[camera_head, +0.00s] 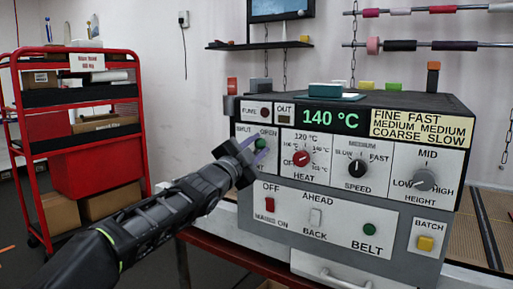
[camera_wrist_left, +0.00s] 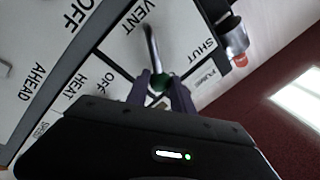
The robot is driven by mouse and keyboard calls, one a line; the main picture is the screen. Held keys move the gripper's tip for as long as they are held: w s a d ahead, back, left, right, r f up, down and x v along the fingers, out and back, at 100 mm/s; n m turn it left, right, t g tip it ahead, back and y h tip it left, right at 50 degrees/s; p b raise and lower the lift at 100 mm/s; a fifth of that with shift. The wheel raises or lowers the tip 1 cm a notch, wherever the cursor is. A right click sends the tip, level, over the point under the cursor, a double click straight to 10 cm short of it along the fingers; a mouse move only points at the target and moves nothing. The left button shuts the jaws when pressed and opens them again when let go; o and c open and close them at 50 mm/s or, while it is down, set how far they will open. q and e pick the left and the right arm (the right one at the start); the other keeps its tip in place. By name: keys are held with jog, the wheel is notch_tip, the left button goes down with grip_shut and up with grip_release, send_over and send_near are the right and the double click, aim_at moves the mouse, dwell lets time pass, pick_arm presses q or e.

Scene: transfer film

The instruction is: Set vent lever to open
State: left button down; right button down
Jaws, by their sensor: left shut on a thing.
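The vent lever is a thin metal rod with a green knob (camera_head: 260,144) on the upper left panel of the grey machine. In the head view the knob is close to the OPEN label, with SHUT to its left. In the left wrist view the rod (camera_wrist_left: 151,48) runs from near the VENT label to the green knob (camera_wrist_left: 160,82). My left gripper (camera_head: 250,152) is shut on the knob, its fingers (camera_wrist_left: 160,92) on either side of it. The gripper hides the lower part of the vent panel. My right gripper is out of view.
The machine's front (camera_head: 345,220) has a red heat knob (camera_head: 301,158), a black speed knob (camera_head: 357,168) and a grey height knob (camera_head: 424,180) to the right. A red cart (camera_head: 75,130) stands at left. A red-capped part (camera_wrist_left: 239,57) sticks out near SHUT.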

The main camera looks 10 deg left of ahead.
pick_arm(q)
jog(key=c, duration=1.1)
grip_release()
jog(key=shift+s+a+f, duration=0.15)
jog(key=shift+s, duration=0.3)
jog(key=b+v, duration=0.1)
jog(key=v, duration=0.6)
jog(key=shift+b, duration=0.35)
